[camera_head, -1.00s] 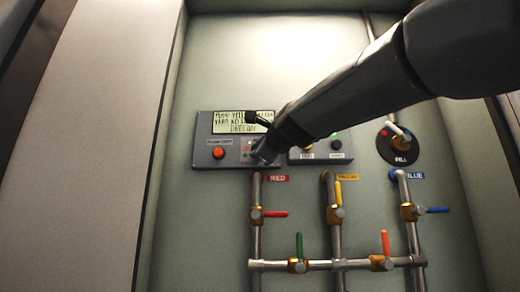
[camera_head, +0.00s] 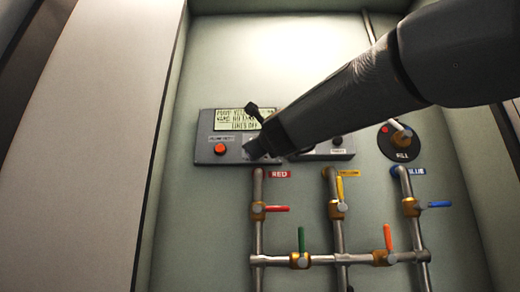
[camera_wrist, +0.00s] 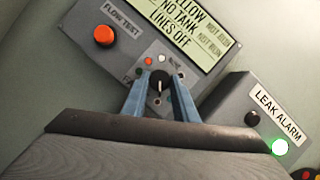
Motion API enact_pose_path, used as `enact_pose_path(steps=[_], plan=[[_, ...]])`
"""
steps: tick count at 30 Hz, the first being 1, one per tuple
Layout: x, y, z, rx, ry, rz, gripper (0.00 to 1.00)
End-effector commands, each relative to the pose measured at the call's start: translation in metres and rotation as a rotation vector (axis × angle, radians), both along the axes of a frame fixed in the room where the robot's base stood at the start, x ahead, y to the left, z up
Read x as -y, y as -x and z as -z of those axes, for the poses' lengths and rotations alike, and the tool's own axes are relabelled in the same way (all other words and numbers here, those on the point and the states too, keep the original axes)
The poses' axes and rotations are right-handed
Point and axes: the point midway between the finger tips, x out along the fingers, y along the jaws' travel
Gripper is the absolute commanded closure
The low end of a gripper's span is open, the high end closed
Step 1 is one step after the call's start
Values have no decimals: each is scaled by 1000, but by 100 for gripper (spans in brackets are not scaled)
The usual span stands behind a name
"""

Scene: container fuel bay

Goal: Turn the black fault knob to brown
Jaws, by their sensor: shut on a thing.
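The black knob (camera_wrist: 160,79) is in the wrist view, on the grey panel (camera_wrist: 95,70) below its display. A pale pointer line on the knob points down in that picture, towards a small brownish dot (camera_wrist: 157,101). Other small dots, among them red, white and green, ring the knob. My gripper (camera_wrist: 155,92) has its two blue fingers on either side of the knob and is shut on it. In the head view my gripper (camera_head: 252,150) is against the panel and hides the knob.
A red-orange flow test button (camera_wrist: 104,35) is beside the knob. A leak alarm box (camera_wrist: 258,118) with a lit green lamp (camera_wrist: 279,147) stands to the right. In the head view, pipes with coloured valve handles (camera_head: 277,209) run below the panel.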

Motion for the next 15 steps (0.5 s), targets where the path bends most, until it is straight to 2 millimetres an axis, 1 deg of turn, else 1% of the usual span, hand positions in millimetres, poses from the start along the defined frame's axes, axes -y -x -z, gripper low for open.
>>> enact_pose_path(steps=[1,6,15], plan=[[0,2,-3,10,-28,0,96],[-1,3,-3,12,-93,-1,96],[0,3,-4,12,-138,0,96]])
